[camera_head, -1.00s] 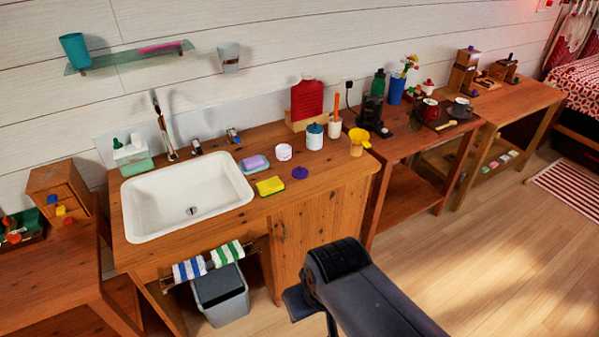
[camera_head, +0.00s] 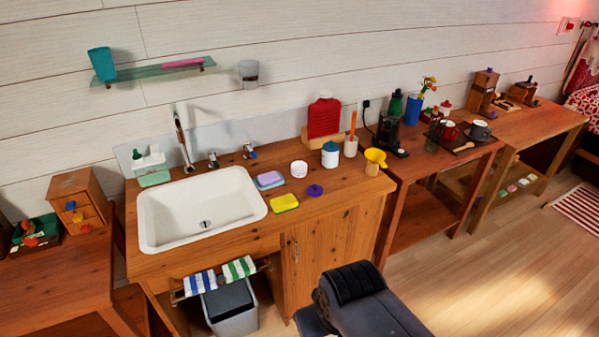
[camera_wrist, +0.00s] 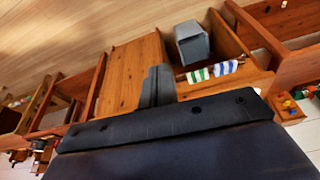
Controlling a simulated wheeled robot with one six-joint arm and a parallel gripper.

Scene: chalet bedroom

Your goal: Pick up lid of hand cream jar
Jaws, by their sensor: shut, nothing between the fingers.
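A small purple knobbed piece (camera_head: 315,190), which looks like the lid, lies on the wooden sink counter (camera_head: 340,205) near its front edge. A low white-pink jar (camera_head: 299,169), apparently the hand cream jar, stands just behind it. My gripper (camera_wrist: 157,82) shows in the wrist view with its dark fingers together and nothing between them. It is in front of the cabinet, well apart from the lid. In the head view only my dark arm shows at bottom centre, and the fingertips cannot be made out. The wrist view does not clearly show the lid or jar.
A yellow-green sponge (camera_head: 285,203), a soap dish (camera_head: 269,180) and the white sink (camera_head: 200,210) lie left of the lid. A blue-lidded jar (camera_head: 330,155) and a yellow funnel (camera_head: 375,160) stand to the right. Towels (camera_head: 240,268) hang below, above a grey bin (camera_head: 231,305).

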